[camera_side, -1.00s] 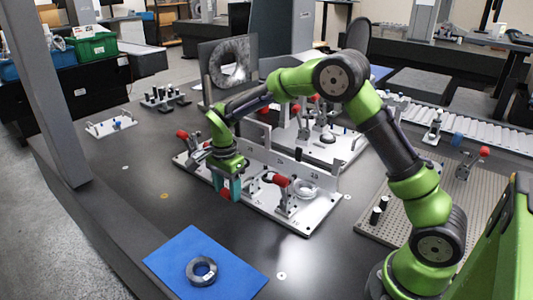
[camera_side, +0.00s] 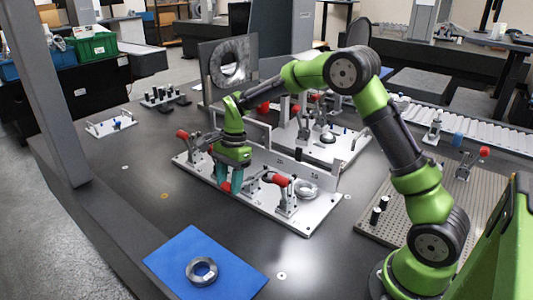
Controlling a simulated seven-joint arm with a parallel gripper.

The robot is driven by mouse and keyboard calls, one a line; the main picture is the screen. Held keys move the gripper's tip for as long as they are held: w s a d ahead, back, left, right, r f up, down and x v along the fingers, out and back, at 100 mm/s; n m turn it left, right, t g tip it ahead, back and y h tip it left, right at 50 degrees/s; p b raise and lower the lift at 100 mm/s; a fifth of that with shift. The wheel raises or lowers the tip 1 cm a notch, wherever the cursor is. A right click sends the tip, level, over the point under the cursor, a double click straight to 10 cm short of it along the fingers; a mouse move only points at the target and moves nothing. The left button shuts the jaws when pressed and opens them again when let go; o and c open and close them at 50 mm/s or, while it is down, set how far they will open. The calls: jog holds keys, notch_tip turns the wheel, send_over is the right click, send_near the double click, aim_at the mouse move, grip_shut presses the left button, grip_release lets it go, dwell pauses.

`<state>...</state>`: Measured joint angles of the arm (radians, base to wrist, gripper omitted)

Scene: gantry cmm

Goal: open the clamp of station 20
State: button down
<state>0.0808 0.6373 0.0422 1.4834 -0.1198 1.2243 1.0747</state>
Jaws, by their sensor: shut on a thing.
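The fixture plate (camera_side: 312,219) is a long light-grey plate on the dark table, with several stations along it and an upright back strip; its labels are too small to read surely. My gripper (camera_side: 229,185) is over the middle of the plate, pointing down, with teal fingers shut on a red clamp handle (camera_side: 225,187). Only the handle's end shows, and the rest of that clamp is largely hidden by my gripper. A left clamp with a red handle (camera_side: 182,134) and a right clamp with a red handle (camera_side: 281,181) stand on either side. A metal ring (camera_side: 306,190) sits at the right station.
A second fixture plate (camera_side: 345,149) with red-handled clamps stands close behind. A blue mat (camera_side: 236,271) with a dark metal ring (camera_side: 202,270) lies in front. A perforated plate (camera_side: 375,231) is to the right. The table left of the fixture is mostly clear.

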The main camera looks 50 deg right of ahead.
jog(key=d+r+y, duration=0.2)
jog(key=y, duration=0.1)
jog(key=shift+d+r+y, duration=0.15)
jog(key=shift+d+y, duration=0.05)
jog(key=shift+y, duration=0.2)
jog(key=d+y, duration=0.1)
jog(key=d+r+y, duration=0.1)
jog(key=shift+y, duration=0.3)
jog(key=shift+d+r+y, duration=0.2)
jog(key=shift+d+y, duration=0.3)
jog(key=shift+y, duration=0.05)
jog(key=shift+d+r+y, duration=0.15)
jog(key=shift+d+y, duration=0.3)
jog(key=shift+y, duration=0.1)
jog(key=shift+d, duration=0.65)
jog(key=shift+d+f, duration=0.1)
jog(key=c, duration=0.6)
grip_release()
jog(key=shift+o, duration=0.2)
jog(key=shift+a, duration=0.2)
jog(key=v, duration=1.2)
